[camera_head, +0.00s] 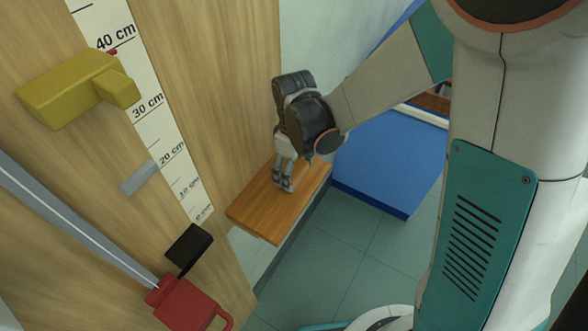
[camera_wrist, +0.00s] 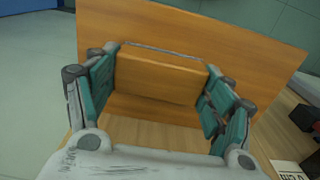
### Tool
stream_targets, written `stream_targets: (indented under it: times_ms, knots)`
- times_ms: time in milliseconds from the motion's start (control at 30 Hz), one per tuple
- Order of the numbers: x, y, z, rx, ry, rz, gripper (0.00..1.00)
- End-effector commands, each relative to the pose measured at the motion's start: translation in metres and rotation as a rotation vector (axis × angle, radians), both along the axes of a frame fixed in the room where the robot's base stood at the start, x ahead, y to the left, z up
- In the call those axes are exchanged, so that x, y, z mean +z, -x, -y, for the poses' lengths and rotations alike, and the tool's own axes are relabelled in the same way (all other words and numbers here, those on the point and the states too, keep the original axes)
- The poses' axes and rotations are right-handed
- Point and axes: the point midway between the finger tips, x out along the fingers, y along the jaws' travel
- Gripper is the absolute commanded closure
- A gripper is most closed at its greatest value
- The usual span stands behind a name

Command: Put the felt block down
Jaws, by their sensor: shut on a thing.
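The felt block (camera_wrist: 158,78) is wood-coloured with a thin grey layer along its far edge in the wrist view. My gripper (camera_wrist: 160,85) is shut on it, with teal-padded fingers at its left and right sides. In the head view my gripper (camera_head: 283,184) points down at a small wooden board (camera_head: 262,218) beside the bench. The block cannot be made out there. Whether its underside touches wood is hard to tell. The board also shows behind the block in the wrist view (camera_wrist: 245,50).
The wooden bench (camera_head: 228,110) at left carries a printed centimetre scale (camera_head: 150,105), a yellow block (camera_head: 70,88), a small grey piece (camera_head: 139,177), a metal rail (camera_head: 80,225), a black block (camera_head: 189,248) and a red part (camera_head: 188,303). A blue box-like unit (camera_head: 385,165) stands right. Tiled floor lies between.

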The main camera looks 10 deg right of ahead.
Motion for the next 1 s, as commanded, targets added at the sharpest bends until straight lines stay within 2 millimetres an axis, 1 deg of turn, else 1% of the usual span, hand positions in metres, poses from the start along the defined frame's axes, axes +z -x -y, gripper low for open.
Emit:
stream_targets:
  times_ms: [100, 133, 200, 700, 867, 1000]
  knots:
    - [-0.003, 0.000, 0.000, 0.000, 0.000, 0.000, 0.44]
    - [-0.002, 0.000, 0.000, 0.000, 0.000, 0.000, 0.19]
    - [-0.002, 0.000, 0.000, 0.000, 0.000, 0.000, 0.05]
    - [-0.003, 0.000, 0.000, 0.000, 0.000, 0.000, 0.05]
    - [0.022, 0.000, 0.000, 0.000, 0.000, 0.000, 0.05]
    - [0.052, 0.004, -0.006, 0.001, 0.000, 0.000, 0.05]
